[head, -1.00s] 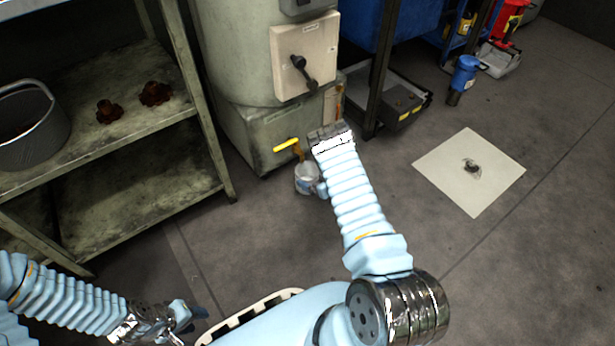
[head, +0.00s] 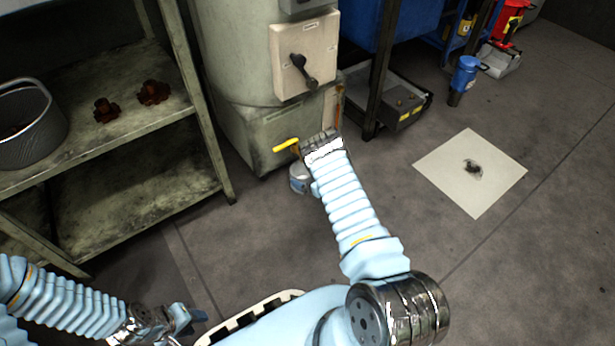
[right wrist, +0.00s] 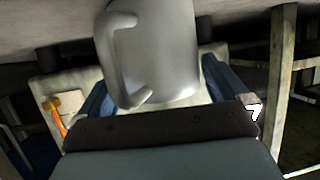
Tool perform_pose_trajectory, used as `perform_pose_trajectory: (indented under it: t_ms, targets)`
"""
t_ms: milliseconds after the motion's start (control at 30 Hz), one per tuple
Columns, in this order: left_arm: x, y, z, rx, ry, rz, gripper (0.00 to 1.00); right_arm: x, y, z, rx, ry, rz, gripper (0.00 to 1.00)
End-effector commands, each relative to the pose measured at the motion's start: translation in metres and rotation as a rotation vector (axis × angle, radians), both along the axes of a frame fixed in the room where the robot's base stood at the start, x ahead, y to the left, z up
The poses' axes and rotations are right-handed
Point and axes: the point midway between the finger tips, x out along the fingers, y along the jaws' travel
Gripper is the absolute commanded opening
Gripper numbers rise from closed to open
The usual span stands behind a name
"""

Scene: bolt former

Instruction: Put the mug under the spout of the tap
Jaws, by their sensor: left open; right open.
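The white-grey mug (head: 298,180) is upright low beside the machine, just below the tap, partly hidden by my right wrist. The tap has a yellow lever (head: 286,146); its spout is mostly hidden behind my right wrist. In the right wrist view the mug (right wrist: 165,50) fills the top middle, its handle to the left. My right gripper (right wrist: 158,82) is open, with its blue fingers on either side of the mug. I cannot tell whether they touch it. My left gripper (head: 188,318) is open and empty at the lower left, far from the mug.
The grey-green machine (head: 245,135) stands right behind the tap. A metal shelf (head: 130,150) with a basket (head: 30,125) and brown parts is at the left. A dark post (head: 377,80) stands right of the machine. The floor at right is open, with a white sheet (head: 445,175).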

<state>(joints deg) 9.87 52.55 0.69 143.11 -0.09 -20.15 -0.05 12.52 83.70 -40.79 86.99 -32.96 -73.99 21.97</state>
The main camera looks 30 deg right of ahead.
Motion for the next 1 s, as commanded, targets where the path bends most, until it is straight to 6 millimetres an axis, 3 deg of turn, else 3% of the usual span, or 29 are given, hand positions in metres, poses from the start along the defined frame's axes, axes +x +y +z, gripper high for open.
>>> perform_pose_trajectory:
  t_ms: [167, 500, 733, 867, 967, 1000]
  targets:
    - [0.0, 0.0, 0.012, 0.0, 0.002, -0.001, 0.43, -0.02, -0.005, 0.014, 0.002, 0.002, -0.003, 1.0]
    - [-0.001, -0.001, 0.03, -0.002, 0.006, -0.004, 0.43, -0.089, -0.019, 0.042, 0.002, 0.002, -0.003, 1.0]
    - [-0.002, -0.001, 0.033, -0.002, 0.007, -0.005, 0.43, -0.107, -0.016, 0.046, 0.008, 0.034, -0.039, 1.0]
    - [-0.002, -0.001, 0.033, -0.002, 0.007, -0.005, 0.43, -0.115, 0.027, 0.037, 0.066, 0.237, -0.186, 1.0]
    - [-0.002, -0.001, 0.032, -0.002, 0.007, -0.005, 0.43, -0.149, 0.102, 0.036, 0.159, 0.525, -0.259, 1.0]
    - [-0.002, -0.001, 0.032, -0.002, 0.007, -0.005, 0.43, -0.17, 0.133, 0.041, 0.195, 0.644, -0.26, 1.0]
